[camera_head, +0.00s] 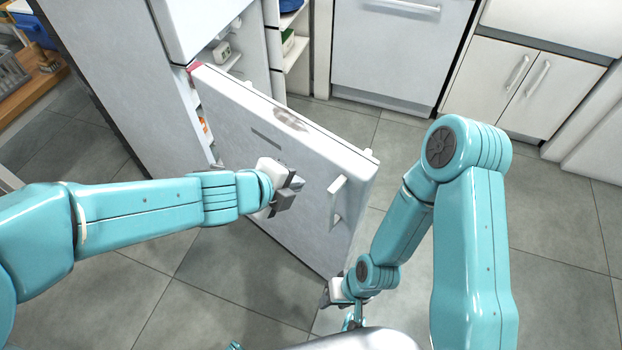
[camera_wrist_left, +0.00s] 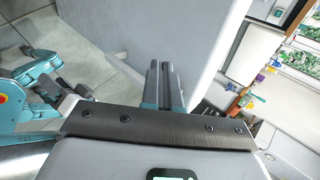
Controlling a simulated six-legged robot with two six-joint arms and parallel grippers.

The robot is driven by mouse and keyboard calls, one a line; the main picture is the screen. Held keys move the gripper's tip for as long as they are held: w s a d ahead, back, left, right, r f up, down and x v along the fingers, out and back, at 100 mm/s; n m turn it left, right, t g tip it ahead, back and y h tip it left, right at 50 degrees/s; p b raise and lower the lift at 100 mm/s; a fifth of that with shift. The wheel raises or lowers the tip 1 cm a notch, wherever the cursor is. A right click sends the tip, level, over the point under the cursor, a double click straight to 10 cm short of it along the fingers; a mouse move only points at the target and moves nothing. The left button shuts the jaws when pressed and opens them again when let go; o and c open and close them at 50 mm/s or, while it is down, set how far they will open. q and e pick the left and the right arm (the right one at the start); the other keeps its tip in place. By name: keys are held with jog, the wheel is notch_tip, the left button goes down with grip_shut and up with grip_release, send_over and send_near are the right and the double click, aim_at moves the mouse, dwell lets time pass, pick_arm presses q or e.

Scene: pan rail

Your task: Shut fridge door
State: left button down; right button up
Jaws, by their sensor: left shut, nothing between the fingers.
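The white fridge door (camera_head: 295,145) stands ajar, swung out from the fridge body (camera_head: 130,60). Its handle (camera_head: 336,200) is near the door's free edge. My left gripper (camera_head: 288,194) is shut and empty in front of the door's outer face, left of the handle. I cannot tell whether it touches the door. In the left wrist view, its fingers (camera_wrist_left: 166,82) are together against the pale door face (camera_wrist_left: 150,35). My right gripper (camera_head: 338,294) is low near the door's bottom free corner. It is partly hidden by its own arm, so its jaws are unclear.
Shelves with items show behind the door (camera_head: 205,125). A white dishwasher-like front (camera_head: 395,50) and white cabinets (camera_head: 510,85) stand at the back. A wooden shelf (camera_head: 35,90) is at the far left. Grey tiled floor (camera_head: 400,130) is clear right of the door.

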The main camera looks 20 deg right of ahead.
aim_at(319, 169)
pick_arm(q)
jog(key=w+d, duration=0.1)
jog(key=w+d+f+p, duration=0.1)
jog(key=d, duration=0.1)
jog(key=shift+w+d+f, duration=0.1)
jog(key=shift+w+d, duration=0.05)
jog(key=shift+w, duration=0.1)
jog(key=shift+w+d, duration=0.25)
jog(key=shift+d, duration=0.2)
jog(key=shift+w+d+f, duration=0.1)
pick_arm(e)
jog(key=shift+w+r, duration=0.15)
jog(key=shift+r, duration=0.05)
jog(key=shift+f, duration=0.15)
